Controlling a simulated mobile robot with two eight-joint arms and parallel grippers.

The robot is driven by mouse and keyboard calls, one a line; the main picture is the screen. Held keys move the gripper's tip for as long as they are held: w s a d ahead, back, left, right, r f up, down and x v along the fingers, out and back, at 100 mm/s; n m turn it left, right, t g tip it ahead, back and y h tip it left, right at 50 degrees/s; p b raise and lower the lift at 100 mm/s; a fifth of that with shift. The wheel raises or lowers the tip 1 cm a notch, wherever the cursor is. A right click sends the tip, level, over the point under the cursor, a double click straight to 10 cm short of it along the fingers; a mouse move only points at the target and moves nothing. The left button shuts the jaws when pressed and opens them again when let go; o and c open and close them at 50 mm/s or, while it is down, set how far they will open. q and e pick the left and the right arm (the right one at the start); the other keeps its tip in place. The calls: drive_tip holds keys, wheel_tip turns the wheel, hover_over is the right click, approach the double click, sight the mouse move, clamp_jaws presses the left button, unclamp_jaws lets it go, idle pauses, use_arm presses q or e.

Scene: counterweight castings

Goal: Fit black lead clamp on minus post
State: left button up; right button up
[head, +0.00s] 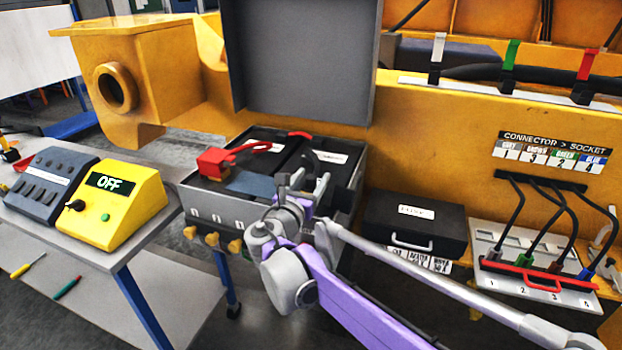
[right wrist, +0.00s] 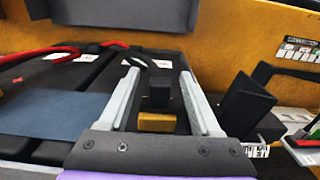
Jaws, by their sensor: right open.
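My right gripper (head: 302,182) is open above the right part of the grey battery box (head: 196,205). In the right wrist view its two fingers (right wrist: 159,78) stand wide apart. Between them in the picture is a black block (right wrist: 157,97), which looks like the black lead clamp, with a brass-coloured block (right wrist: 156,122) just below it. Gaps show on both sides of the black block. A dark cable end curves near the left fingertip. The red clamp (head: 213,163) sits at the left of the box with its red lead. I cannot make out the minus post. My left gripper is not in view.
The grey lid (head: 300,60) stands open behind the box. A black case (head: 415,225) is to the right, beside a socket panel (head: 530,255) with several leads. A yellow unit reading OFF (head: 112,205) stands on the left table.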

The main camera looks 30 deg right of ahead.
drive_tip(key=shift+a, duration=0.1)
drive_tip(key=v, duration=1)
drive_tip(key=shift+s+a, duration=0.2)
drive_tip(key=shift+s, duration=0.15)
